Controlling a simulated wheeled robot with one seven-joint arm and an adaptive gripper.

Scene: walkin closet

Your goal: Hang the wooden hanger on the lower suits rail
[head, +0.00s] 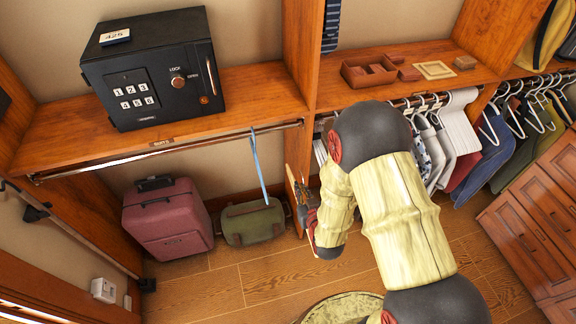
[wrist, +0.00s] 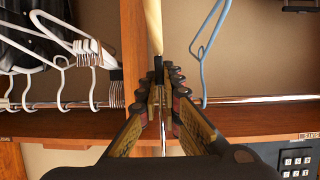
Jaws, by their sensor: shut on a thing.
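The wooden hanger shows in the wrist view as a pale wooden bar (wrist: 153,25) running up from the fingertips, with a thin metal piece, apparently its hook, between the fingers. My gripper (wrist: 160,75) is shut on it. In the head view my gripper (head: 303,200) is low beside the upright divider, right of the blue hanger, and the held hanger is mostly hidden. A metal rail (head: 170,150) runs under the shelf with the safe; its small label is hard to read. The rail also shows in the wrist view (wrist: 265,99). The held hanger appears apart from it.
A blue hanger (head: 258,165) hangs near the rail's right end. The divider (head: 299,110) closes that end. A maroon suitcase (head: 168,218) and green bag (head: 252,222) stand below. The black safe (head: 152,68) is above. The rail's middle and left are bare.

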